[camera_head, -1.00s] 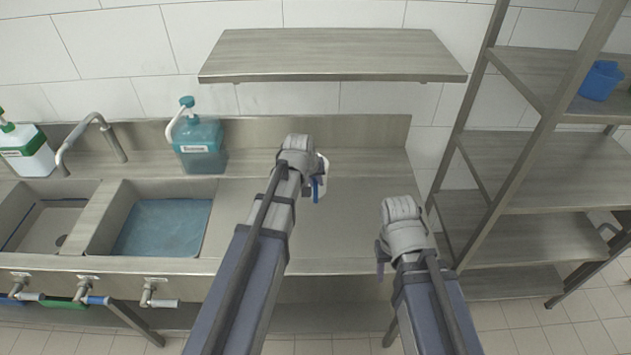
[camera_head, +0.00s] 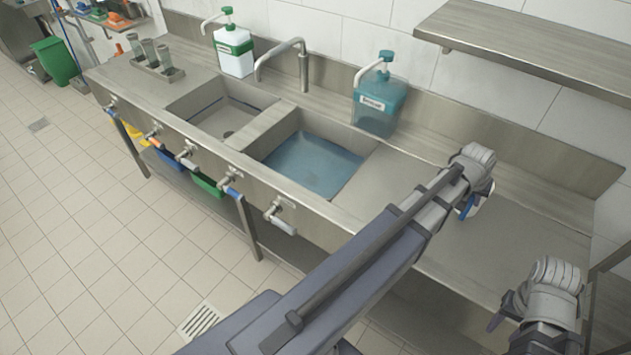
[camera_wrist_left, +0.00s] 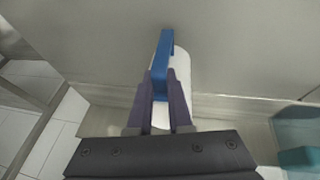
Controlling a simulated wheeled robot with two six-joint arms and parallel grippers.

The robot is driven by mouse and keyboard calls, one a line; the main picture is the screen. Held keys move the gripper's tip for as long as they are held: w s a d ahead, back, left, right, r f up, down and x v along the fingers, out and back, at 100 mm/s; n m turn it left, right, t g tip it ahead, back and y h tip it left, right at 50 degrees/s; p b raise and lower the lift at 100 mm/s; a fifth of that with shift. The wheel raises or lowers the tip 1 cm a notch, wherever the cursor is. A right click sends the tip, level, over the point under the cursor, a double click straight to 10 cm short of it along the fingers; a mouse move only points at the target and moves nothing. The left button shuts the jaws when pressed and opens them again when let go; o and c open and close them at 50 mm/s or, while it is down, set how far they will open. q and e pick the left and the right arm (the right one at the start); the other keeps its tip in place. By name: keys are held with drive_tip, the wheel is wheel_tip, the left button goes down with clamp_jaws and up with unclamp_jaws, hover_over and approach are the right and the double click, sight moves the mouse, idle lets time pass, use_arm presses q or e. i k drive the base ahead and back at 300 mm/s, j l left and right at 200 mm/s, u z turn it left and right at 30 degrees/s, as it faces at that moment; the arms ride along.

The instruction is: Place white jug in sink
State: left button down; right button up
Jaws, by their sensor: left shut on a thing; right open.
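The white jug is mostly hidden behind my left gripper (camera_head: 472,190); only a white edge (camera_head: 485,205) and some blue show. In the left wrist view, its white body (camera_wrist_left: 182,72) and blue handle (camera_wrist_left: 163,55) show, and the gripper fingers (camera_wrist_left: 161,85) are shut on the handle. The jug is over the steel counter, right of the sinks; its height is unclear. The right sink (camera_head: 265,147) holds blue water (camera_head: 312,165). The left sink (camera_head: 222,117) shows a drain and no visible water. My right gripper (camera_head: 512,312) is open and empty at lower right.
A teal dispenser bottle (camera_head: 378,105) stands behind the right sink. A tap (camera_head: 290,60) and a white-green dispenser (camera_head: 235,52) stand behind the sinks. A wall shelf (camera_head: 540,45) hangs at upper right. Counter (camera_head: 405,185) between jug and right sink is clear.

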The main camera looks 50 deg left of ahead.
sight(313, 179)
drive_tip(key=k+j, duration=0.1)
drive_tip(key=j, duration=0.45)
drive_tip(key=k+j, duration=0.1)
drive_tip(key=j, duration=0.4)
drive_tip(key=k+j, duration=0.1)
drive_tip(key=j, duration=0.45)
drive_tip(key=k+j, duration=0.1)
drive_tip(key=j, duration=0.4)
drive_tip(key=k+j, duration=0.15)
drive_tip(key=j, duration=0.4)
